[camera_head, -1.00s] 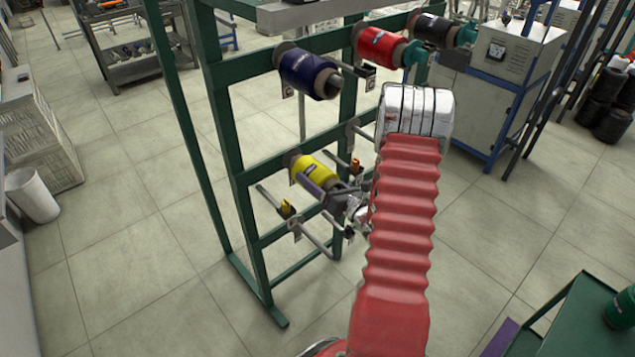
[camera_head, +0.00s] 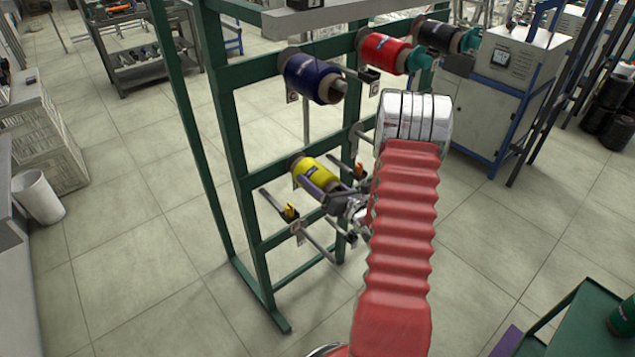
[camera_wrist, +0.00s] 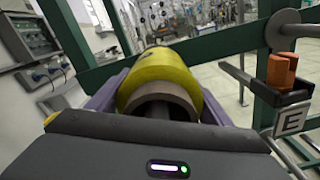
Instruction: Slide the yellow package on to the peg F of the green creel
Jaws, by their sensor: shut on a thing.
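The yellow package (camera_head: 317,172) is a spool on a brown tube, close to the middle crossbar of the green creel (camera_head: 232,130). My gripper (camera_head: 321,181) is shut on it, with a purple-grey finger along its near side. In the wrist view the package (camera_wrist: 163,72) sits between both fingers, its open tube end facing the camera. A dark shape shows inside the tube. I cannot tell whether a peg passes through it. An orange-tipped peg with a plate marked E (camera_wrist: 290,120) stands to the right. The F label is not readable.
A blue package (camera_head: 312,78), a red package (camera_head: 384,52) and a black package (camera_head: 437,33) sit on the upper row.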

